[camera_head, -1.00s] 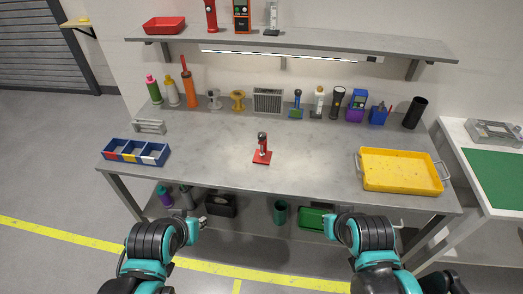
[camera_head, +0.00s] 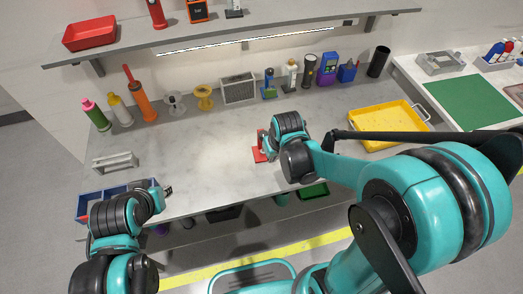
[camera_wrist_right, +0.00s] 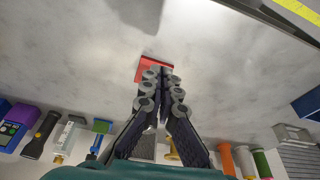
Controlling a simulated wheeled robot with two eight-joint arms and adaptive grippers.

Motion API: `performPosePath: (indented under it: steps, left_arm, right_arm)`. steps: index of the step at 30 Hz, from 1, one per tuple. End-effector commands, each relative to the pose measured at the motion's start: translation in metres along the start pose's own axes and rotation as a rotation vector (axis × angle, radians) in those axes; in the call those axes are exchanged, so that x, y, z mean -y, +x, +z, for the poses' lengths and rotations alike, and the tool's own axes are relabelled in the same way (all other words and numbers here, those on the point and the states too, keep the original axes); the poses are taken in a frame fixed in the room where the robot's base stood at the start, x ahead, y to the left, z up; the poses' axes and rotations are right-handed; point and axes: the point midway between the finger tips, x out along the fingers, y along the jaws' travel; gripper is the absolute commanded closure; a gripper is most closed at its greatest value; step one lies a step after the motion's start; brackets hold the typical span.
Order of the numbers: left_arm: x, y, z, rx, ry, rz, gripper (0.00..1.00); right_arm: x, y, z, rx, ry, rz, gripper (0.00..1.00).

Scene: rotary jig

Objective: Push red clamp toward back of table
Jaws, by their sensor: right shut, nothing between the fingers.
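The red clamp (camera_head: 257,154) stands on the grey table near its middle, mostly hidden behind my right wrist in the head view. In the right wrist view, its flat red base (camera_wrist_right: 143,71) shows just beyond the fingertips; I cannot tell whether they touch it. My right gripper (camera_head: 267,147) is at the clamp. Its fingers are shut together with nothing between them, as the right wrist view shows (camera_wrist_right: 160,75). My left gripper (camera_head: 168,191) is over the table's front left edge, away from the clamp; it is too small to tell whether it is open.
A row of bottles, spools, a grey grille box (camera_head: 239,88) and tools stands along the back of the table. A yellow tray (camera_head: 381,125) is at the right, a blue bin (camera_head: 88,207) at the front left. The surface between clamp and back row is clear.

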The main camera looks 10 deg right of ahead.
Motion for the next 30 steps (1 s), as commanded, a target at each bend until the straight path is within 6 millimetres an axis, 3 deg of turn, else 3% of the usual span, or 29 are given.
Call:
performPosePath:
  steps: [14,21,30]
  left_arm:
    - [0.000,0.033,0.024,0.000,0.000,0.000,0.74]
    - [0.000,0.036,0.026,0.000,0.000,0.000,0.74]
    - [0.000,0.036,0.026,0.000,0.000,0.000,0.74]
  right_arm:
    - [0.000,0.097,0.001,-0.001,0.001,0.000,1.00]
    - [0.000,0.104,-0.030,-0.001,0.001,0.000,1.00]
    - [0.000,0.105,-0.039,-0.001,0.001,0.000,1.00]
